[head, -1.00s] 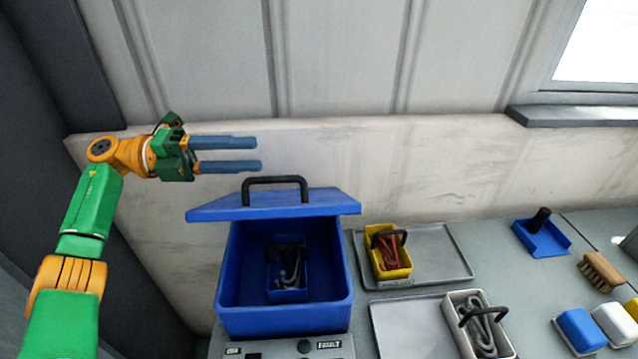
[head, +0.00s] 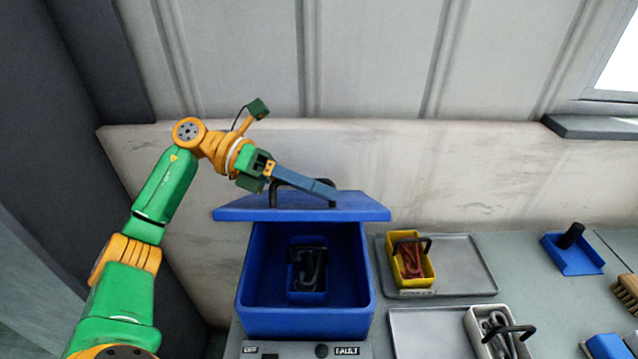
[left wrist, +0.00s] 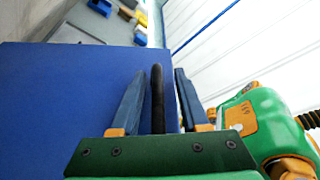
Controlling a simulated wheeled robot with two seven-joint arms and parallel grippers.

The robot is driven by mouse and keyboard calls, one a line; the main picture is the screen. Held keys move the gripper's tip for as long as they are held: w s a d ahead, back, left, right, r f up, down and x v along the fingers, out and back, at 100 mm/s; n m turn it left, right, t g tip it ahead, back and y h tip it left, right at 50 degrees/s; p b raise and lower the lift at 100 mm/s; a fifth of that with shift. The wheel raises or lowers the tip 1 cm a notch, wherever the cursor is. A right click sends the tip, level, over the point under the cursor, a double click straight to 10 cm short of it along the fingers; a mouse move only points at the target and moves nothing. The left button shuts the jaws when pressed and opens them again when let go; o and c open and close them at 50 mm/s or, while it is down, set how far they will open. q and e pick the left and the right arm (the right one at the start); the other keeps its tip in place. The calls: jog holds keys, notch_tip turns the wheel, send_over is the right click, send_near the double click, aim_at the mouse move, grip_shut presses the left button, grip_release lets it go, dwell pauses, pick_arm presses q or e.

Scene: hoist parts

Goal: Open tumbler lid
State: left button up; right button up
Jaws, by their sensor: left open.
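The blue tumbler (head: 305,322) stands at the table's left part with its blue lid (head: 240,213) raised at the back, so its inside shows. A blue basket (head: 306,296) with dark grey hooks sits inside it. The lid has a black handle (head: 281,182). My left gripper (head: 322,195) is open at the lid's handle. In the left wrist view the black handle (left wrist: 157,100) stands between the two open fingers, with a gap on each side, and the lid (left wrist: 70,100) fills the left. My right gripper is not in view.
A yellow basket (head: 412,265) with red parts stands on a grey tray (head: 465,262). A pale basket (head: 490,335) with grey parts is on a nearer tray (head: 425,335). A blue dustpan (head: 572,256) and a brush (head: 626,292) lie right. A wall stands close behind.

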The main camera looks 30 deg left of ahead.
pick_arm(q)
jog(key=shift+w+f, duration=0.1)
jog(key=shift+a, duration=0.1)
grip_shut()
dwell(1.2)
